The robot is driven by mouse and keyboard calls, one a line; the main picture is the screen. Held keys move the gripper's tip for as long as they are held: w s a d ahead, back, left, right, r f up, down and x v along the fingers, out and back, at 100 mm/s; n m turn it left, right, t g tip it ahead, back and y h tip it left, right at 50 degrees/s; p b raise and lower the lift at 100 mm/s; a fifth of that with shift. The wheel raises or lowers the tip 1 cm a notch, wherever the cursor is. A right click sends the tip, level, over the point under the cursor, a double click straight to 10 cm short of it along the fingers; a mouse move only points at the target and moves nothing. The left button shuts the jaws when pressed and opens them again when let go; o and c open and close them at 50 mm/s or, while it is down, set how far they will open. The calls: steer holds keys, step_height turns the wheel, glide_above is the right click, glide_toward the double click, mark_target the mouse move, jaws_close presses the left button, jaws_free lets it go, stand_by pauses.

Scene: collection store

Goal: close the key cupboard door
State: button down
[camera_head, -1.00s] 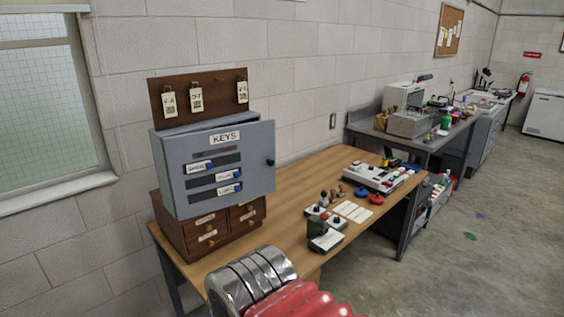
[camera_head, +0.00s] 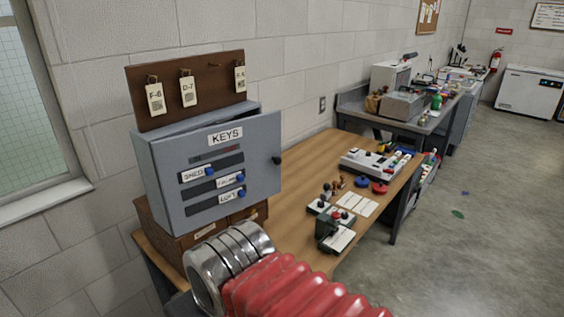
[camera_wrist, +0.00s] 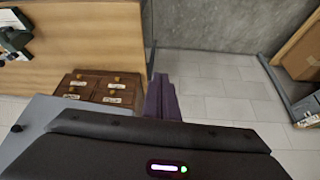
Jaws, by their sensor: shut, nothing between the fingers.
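The grey key cupboard (camera_head: 215,204), marked KEYS, stands on the wooden drawer unit at the left end of the desk. Its door has a black knob (camera_head: 277,160) at its right edge. The door stands ajar, with a dark gap along its top and right side. In the wrist view, part of the grey cupboard (camera_wrist: 48,112) shows at lower left, with the knob (camera_wrist: 17,128). My gripper (camera_wrist: 161,97) is shut and empty, its dark purple fingers beside the drawer unit and apart from the knob. The head view does not show the fingers.
The drawer unit (camera_head: 205,232) is under the cupboard. A board with hanging key tags (camera_head: 188,90) rises behind it. Stamps and cards (camera_head: 355,203) lie on the wooden desk (camera_head: 290,207). A grey bench (camera_head: 420,124) stands beyond. The floor at right is open.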

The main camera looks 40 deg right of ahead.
steer(key=shift+w+a, duration=0.15)
steer(key=shift+w, duration=0.2)
steer(key=w+d+r+n+t+y, duration=0.1)
steer(key=w+d+t+y, duration=0.2)
steer(key=w+d, duration=0.45)
steer(key=w+d+t+y, duration=0.3)
steer(key=w+d, duration=0.2)
steer(key=d, duration=0.6)
steer(key=s+d+r+t+h, duration=0.1)
steer(key=s+d+t+h, duration=0.1)
steer(key=d, duration=0.9)
steer(key=s+d+r+m+t+h, duration=0.1)
steer(key=s+d+t+h, duration=0.2)
steer(key=d, duration=0.9)
steer(key=shift+r+t+h, duration=0.4)
steer(key=shift+t+h, duration=0.3)
steer(key=shift+h, duration=0.1)
